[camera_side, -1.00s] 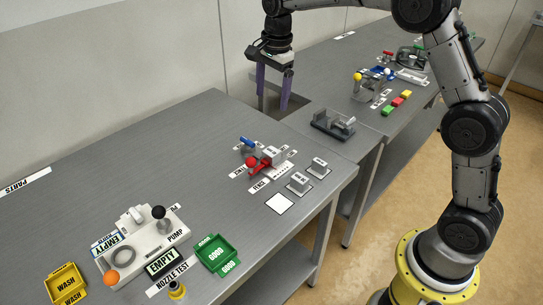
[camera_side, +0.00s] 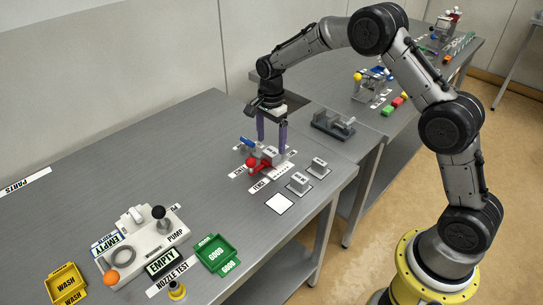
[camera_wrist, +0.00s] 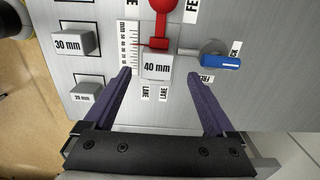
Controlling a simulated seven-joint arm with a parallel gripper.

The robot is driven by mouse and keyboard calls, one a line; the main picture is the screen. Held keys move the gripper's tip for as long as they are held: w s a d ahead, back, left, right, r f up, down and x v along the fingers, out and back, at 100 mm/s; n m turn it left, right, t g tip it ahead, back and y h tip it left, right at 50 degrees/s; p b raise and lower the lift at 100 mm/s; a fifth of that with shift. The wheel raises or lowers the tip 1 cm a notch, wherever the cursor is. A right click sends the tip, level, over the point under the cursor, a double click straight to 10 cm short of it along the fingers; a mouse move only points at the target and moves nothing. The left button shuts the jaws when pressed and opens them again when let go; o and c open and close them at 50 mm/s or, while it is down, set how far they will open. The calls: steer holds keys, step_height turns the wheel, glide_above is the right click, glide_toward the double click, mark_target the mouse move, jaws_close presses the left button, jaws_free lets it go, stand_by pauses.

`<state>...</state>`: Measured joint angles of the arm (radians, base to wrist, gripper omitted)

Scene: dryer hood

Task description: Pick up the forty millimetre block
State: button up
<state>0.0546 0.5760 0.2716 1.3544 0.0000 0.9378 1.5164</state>
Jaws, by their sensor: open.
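The forty millimetre block (camera_wrist: 157,67) is a small grey block marked "40 mm". In the wrist view it sits between and just beyond my two fingertips. In the side view this block (camera_side: 271,153) stands beside the red-knobbed lever. My gripper (camera_wrist: 160,72) has two purple fingers, open wide with nothing between them. In the side view my gripper (camera_side: 271,145) points down at the block from behind, and the fingers partly overlap it. I cannot tell whether the fingers touch anything.
A red-knobbed lever (camera_wrist: 160,40) touches or nearly touches the block's far side. A blue-handled lever (camera_wrist: 220,62) is close to the right finger. A 30 mm block (camera_wrist: 72,43) and a 25 mm block (camera_wrist: 88,95) stand at left.

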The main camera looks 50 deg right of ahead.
mark_target(271, 151)
steer(key=f, duration=0.4)
steer(key=shift+s+a+f, duration=0.15)
steer(key=shift+s+f, duration=0.05)
steer(key=shift+f, duration=0.1)
steer(key=shift+r, duration=0.1)
jaws_close()
